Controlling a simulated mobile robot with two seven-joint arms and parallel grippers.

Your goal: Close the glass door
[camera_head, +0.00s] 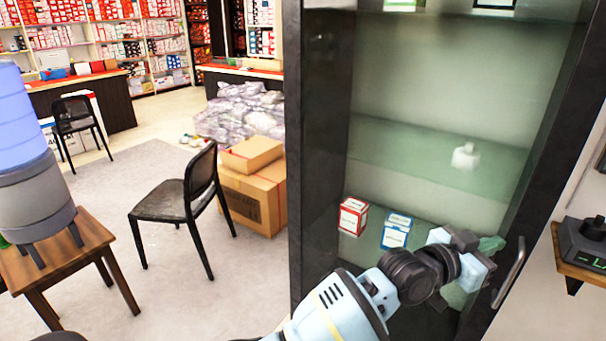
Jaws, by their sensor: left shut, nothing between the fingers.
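The glass door (535,195) has a dark frame and belongs to a tall black cabinet (318,170). A curved metal handle (509,274) is on the frame at the lower right. How far the door stands open I cannot tell. My left gripper (487,263) is shut and empty, just left of the handle at the door's frame. Whether it touches the door is unclear. My left arm hides the lower part of the cabinet. My right gripper is not in view.
Inside the cabinet are a red-and-white box (352,217), a blue-and-white box (396,231) and a white bottle (465,156). A black chair (176,203) and cardboard boxes (254,190) stand left of it. A wall shelf (577,266) holds a dark device at right.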

